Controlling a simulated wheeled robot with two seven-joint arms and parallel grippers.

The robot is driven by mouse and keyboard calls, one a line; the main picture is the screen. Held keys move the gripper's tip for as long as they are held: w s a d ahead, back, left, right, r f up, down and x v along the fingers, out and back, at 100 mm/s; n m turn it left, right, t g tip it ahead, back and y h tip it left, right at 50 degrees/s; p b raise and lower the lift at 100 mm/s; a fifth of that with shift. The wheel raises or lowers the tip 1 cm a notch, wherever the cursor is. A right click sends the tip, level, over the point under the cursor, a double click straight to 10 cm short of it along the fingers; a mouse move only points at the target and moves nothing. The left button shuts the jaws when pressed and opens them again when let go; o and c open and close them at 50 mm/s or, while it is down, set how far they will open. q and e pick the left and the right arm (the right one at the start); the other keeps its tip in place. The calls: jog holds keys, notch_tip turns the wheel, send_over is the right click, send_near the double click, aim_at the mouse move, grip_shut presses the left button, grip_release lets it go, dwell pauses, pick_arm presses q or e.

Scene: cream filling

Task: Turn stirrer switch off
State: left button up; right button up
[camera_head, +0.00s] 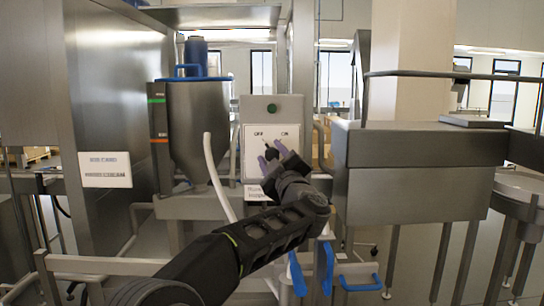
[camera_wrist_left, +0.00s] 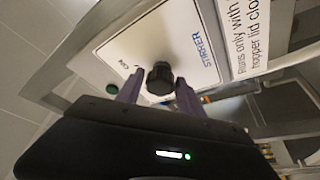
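The stirrer switch is a black round knob (camera_wrist_left: 160,77) on a white plate (camera_wrist_left: 130,50) marked STIRRER and ON in the left wrist view. In the head view the plate is on the front of a grey control box (camera_head: 249,112), with OFF at left and ON at right. My left gripper (camera_head: 273,157) is at this plate and partly covers the knob. In the left wrist view its two purple fingers (camera_wrist_left: 159,91) are apart, one on each side of the knob. I cannot tell whether they touch it or which way the knob points. My right gripper is out of view.
A green button (camera_head: 271,107) is above the plate. A steel hopper (camera_head: 196,120) with a blue-rimmed lid and a white hose (camera_head: 216,175) stand left of the box. A large steel tank (camera_head: 420,160) is at right. A label about the hopper lid (camera_wrist_left: 255,30) is beside the plate.

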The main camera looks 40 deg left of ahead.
pick_arm(q)
jog(key=shift+o, duration=1.1)
jog(key=b+v, duration=0.2)
jog(key=v, duration=0.5)
jog(key=shift+s+d, duration=0.2)
jog(key=shift+d, duration=0.1)
jog(key=shift+f, duration=0.15)
